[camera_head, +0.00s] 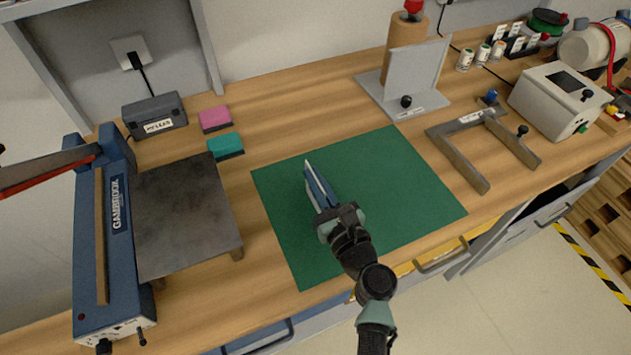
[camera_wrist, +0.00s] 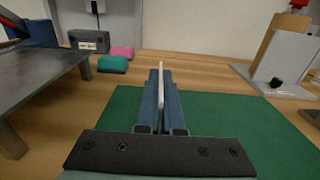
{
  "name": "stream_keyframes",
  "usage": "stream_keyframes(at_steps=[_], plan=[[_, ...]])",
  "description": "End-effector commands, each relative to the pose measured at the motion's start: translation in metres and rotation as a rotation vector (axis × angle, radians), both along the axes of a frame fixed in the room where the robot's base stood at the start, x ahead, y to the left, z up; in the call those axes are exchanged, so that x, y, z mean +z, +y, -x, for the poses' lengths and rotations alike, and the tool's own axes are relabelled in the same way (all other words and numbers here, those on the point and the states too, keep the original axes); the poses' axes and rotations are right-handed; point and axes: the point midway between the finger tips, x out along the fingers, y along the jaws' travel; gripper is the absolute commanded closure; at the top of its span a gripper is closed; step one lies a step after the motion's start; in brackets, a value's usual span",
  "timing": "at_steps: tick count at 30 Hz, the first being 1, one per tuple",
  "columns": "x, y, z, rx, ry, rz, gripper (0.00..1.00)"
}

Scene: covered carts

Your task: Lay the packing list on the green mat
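The green mat (camera_head: 405,205) lies flat on the wooden bench, and it fills the lower right of the wrist view (camera_wrist: 245,120). My gripper (camera_head: 318,186) is over the left half of the mat, its blue fingers pointing to the back. In the wrist view, my gripper (camera_wrist: 161,92) is shut on a thin white sheet (camera_wrist: 160,88), seen edge-on and standing upright between the fingers. It seems to be the packing list; no writing shows. Its white edge also shows at the fingertips in the head view (camera_head: 308,167). I cannot tell whether it touches the mat.
A blue sealer (camera_head: 120,220) and a dark metal stand (camera_head: 185,215) are at the left. Pink (camera_head: 214,118) and teal (camera_head: 226,145) blocks and a labelled grey box (camera_head: 154,115) sit behind. A grey stand (camera_head: 415,75) and a metal frame (camera_head: 468,160) border the mat's right. Most of the mat is clear.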

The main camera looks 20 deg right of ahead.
Motion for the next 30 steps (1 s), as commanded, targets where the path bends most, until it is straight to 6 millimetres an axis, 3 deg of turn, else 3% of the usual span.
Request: stream_keyframes(at_steps=[14,19,30], plan=[[-0.0079,0.0000,-0.0001,0.000,-0.001,0.000,1.00],[-0.0061,-0.0002,0.0000,0.000,-0.001,0.000,0.67],[-0.0019,-0.0003,0.0000,-0.001,-0.001,0.000,0.66]])
